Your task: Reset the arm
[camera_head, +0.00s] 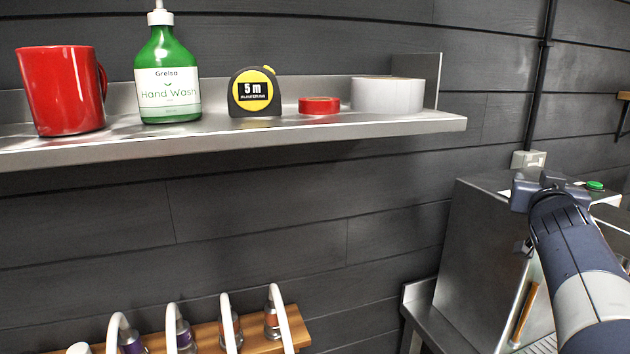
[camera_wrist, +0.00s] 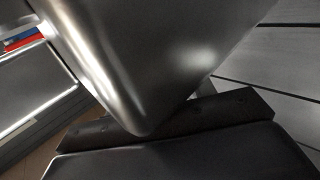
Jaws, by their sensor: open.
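My arm (camera_head: 565,240) reaches in from the lower right of the head view, and its far end is in front of a steel machine. My gripper (camera_wrist: 190,125) shows as dark parts along the bottom of the wrist view. It is open, with nothing seen held in it. Its fingertips cannot be made out clearly in either view. A large smooth steel surface (camera_wrist: 150,60) fills the middle of the wrist view, very close to the gripper. I cannot tell whether they touch.
A steel shelf (camera_head: 300,140) holds a red mug (camera_head: 62,92), green hand wash bottle (camera_head: 168,75), tape measure (camera_head: 254,92), red tape roll (camera_head: 319,106) and white roll (camera_head: 387,94). The steel machine (camera_head: 470,250) stands right. A wooden rack (camera_head: 255,335) with bottles is below.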

